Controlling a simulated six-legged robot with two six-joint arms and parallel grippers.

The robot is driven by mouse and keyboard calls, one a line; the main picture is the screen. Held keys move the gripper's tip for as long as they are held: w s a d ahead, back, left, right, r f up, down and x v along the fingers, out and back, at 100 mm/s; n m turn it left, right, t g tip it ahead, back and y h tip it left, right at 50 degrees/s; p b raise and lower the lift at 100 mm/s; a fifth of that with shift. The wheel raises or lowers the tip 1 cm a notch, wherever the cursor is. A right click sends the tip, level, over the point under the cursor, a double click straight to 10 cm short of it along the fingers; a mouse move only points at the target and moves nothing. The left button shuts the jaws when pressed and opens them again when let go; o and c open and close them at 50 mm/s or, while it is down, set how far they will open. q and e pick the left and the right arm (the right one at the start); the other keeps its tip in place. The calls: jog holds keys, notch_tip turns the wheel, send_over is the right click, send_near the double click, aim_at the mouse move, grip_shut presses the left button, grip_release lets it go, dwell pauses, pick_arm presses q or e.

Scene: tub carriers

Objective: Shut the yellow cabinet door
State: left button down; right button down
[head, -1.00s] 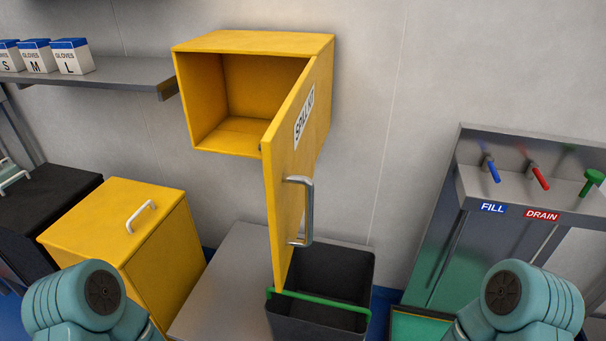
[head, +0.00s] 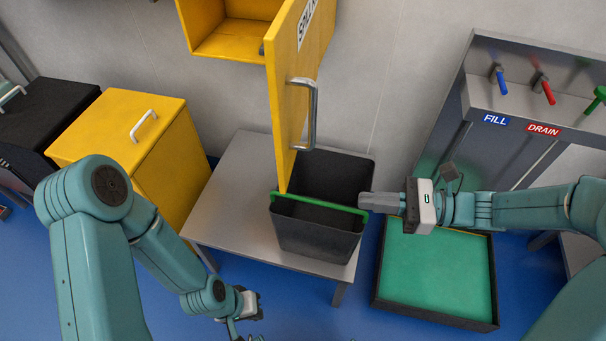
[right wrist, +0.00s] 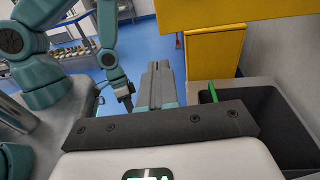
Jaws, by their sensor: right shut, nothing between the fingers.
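The yellow cabinet (head: 225,40) hangs on the wall at the top of the head view, its upper part cut off. Its yellow door (head: 290,90) stands open, swung out towards me from the right side. A silver bar handle (head: 313,115) is on the door's right-hand face. My right gripper (head: 366,202) is shut and empty, below and right of the door, by the black tub's right rim. Its shut fingers also show in the right wrist view (right wrist: 157,88). My left gripper (head: 246,334) is low at the bottom edge, partly cut off, away from the door.
A black tub (head: 318,238) with a green handle (head: 325,203) stands on a grey table (head: 222,212) below the door. A yellow bin (head: 105,128) is at left. A green-floored tray (head: 437,272) and a fill/drain sink (head: 520,110) are at right.

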notch_tip(320, 180, up, 2)
jog(key=p, duration=0.3)
send_near(286, 178)
jog(key=shift+t+y, duration=0.3)
jog(key=shift+y, duration=0.1)
jog(key=a, duration=0.5)
jog(key=shift+w+a+f, duration=0.35)
jog(key=shift+w, duration=0.05)
jog(key=shift+w+a+f, duration=0.1)
jog(key=shift+w+a, duration=0.05)
jog(key=shift+a, duration=0.4)
